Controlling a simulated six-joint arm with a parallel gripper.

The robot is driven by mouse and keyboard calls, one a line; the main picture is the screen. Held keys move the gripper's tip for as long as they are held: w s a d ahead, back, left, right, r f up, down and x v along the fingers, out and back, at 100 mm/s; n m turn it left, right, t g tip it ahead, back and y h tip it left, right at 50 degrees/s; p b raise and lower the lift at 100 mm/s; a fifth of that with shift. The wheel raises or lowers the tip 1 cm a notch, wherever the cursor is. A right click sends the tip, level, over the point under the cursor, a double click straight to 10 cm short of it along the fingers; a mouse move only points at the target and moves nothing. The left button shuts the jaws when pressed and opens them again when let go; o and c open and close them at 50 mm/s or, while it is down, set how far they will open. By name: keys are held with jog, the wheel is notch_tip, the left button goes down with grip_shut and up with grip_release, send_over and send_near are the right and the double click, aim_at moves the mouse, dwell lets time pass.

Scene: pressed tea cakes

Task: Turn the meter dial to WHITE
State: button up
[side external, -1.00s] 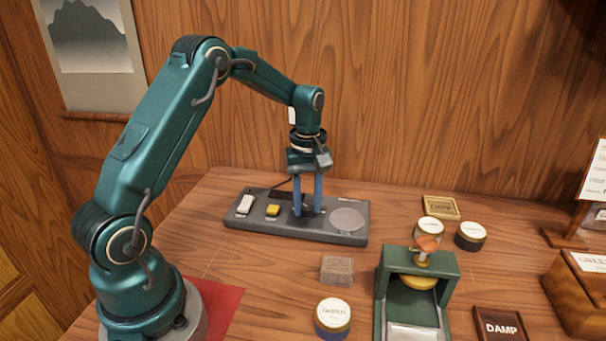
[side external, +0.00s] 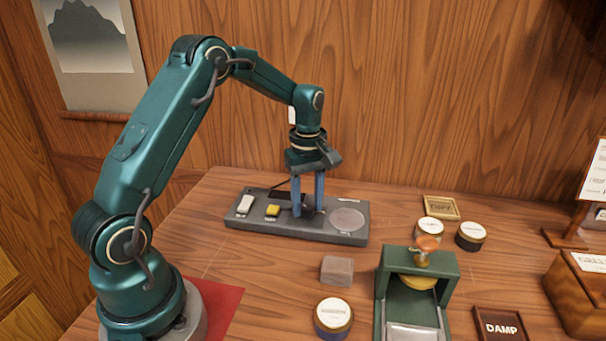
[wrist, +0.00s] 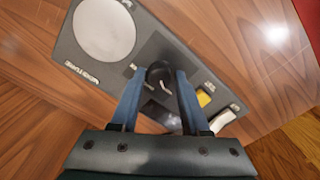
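The meter (side external: 236,222) is a long dark grey panel lying on the table. It has a white rocker switch (side external: 245,203), a yellow button (side external: 272,210) and a pale round plate (side external: 347,219). The black meter dial (wrist: 160,74) shows in the wrist view between the round plate and the yellow button. My gripper (side external: 308,212) points straight down over the panel. Its two blue fingers (wrist: 161,76) sit on either side of the dial and appear closed against it. The dial's setting and its small labels are too blurred to read.
A grey-brown block (side external: 337,270), a round tin (side external: 333,318) and a green press (side external: 388,285) stand in front of the panel. Two more tins (side external: 470,236) and a small gold-framed sign (side external: 441,207) are to the right. A DAMP tray (side external: 500,325) lies at front right.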

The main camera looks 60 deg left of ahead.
aim_at(307, 207)
jog(key=shift+o, duration=0.7)
jog(key=shift+r, duration=2.55)
